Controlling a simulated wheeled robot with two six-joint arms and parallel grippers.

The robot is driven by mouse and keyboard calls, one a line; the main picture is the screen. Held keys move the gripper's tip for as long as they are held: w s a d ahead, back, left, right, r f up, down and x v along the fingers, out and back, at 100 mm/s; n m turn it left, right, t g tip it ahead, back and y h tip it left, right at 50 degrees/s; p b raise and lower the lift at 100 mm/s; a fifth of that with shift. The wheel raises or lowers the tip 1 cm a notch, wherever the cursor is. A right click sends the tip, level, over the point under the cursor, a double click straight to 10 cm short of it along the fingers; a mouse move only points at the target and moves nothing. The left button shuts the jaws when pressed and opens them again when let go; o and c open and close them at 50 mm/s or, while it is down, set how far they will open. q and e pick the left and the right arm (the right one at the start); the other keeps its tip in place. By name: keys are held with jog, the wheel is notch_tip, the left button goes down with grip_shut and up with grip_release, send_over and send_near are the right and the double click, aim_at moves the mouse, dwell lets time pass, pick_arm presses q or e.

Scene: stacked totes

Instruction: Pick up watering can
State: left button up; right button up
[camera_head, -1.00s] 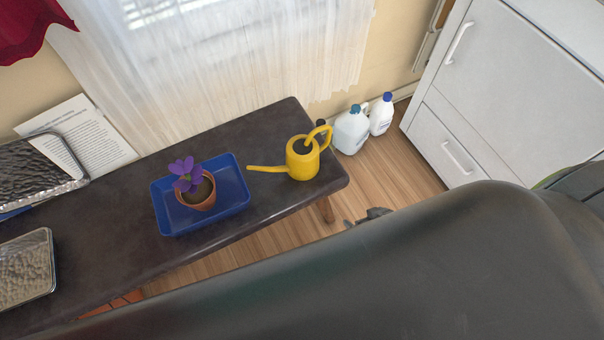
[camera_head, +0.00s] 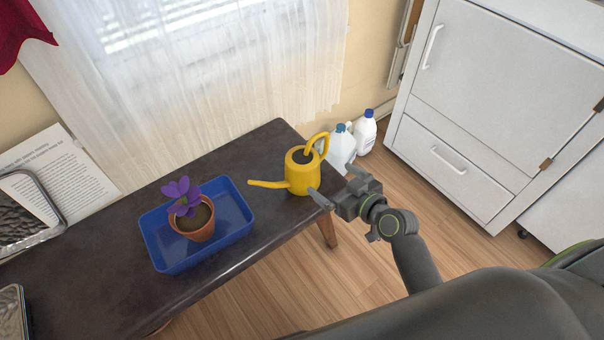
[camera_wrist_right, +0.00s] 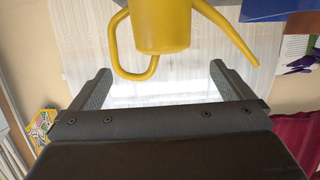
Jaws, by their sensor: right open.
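The yellow watering can (camera_head: 301,177) stands upright at the right end of the dark bench (camera_head: 100,255), its spout pointing left and its loop handle to the upper right. My right gripper (camera_head: 335,184) is open and empty, just right of the can at the bench end. One fingertip appears close to the can's lower side; I cannot tell whether it touches. In the right wrist view the can (camera_wrist_right: 160,25) and its handle show at the top, beyond the two spread fingers (camera_wrist_right: 157,88). My left gripper is not in view.
A blue tray (camera_head: 160,257) with a potted purple flower (camera_head: 193,222) sits left of the can. White bottles (camera_head: 342,148) stand on the floor behind the bench end. A white cabinet (camera_head: 500,100) stands at the right. A paper sheet (camera_head: 70,180) leans at the back left.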

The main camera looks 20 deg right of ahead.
aim_at(303, 159)
jog(key=x, duration=0.7)
jog(key=shift+w+f+b, duration=0.15)
jog(key=shift+b, duration=0.15)
jog(key=x, duration=0.4)
jog(key=shift+w+a, duration=0.15)
jog(key=shift+a, duration=0.2)
jog(key=shift+w+a+f, duration=0.1)
jog(key=shift+w+a, duration=0.1)
jog(key=shift+w, duration=0.3)
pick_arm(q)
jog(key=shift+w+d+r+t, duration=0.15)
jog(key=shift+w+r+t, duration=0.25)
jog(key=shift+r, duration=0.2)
pick_arm(e)
jog(key=shift+c, duration=0.3)
jog(key=c, duration=1.7)
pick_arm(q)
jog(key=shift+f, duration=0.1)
pick_arm(e)
jog(key=shift+w, duration=0.1)
jog(key=shift+c, duration=0.6)
jog(key=shift+r, duration=0.2)
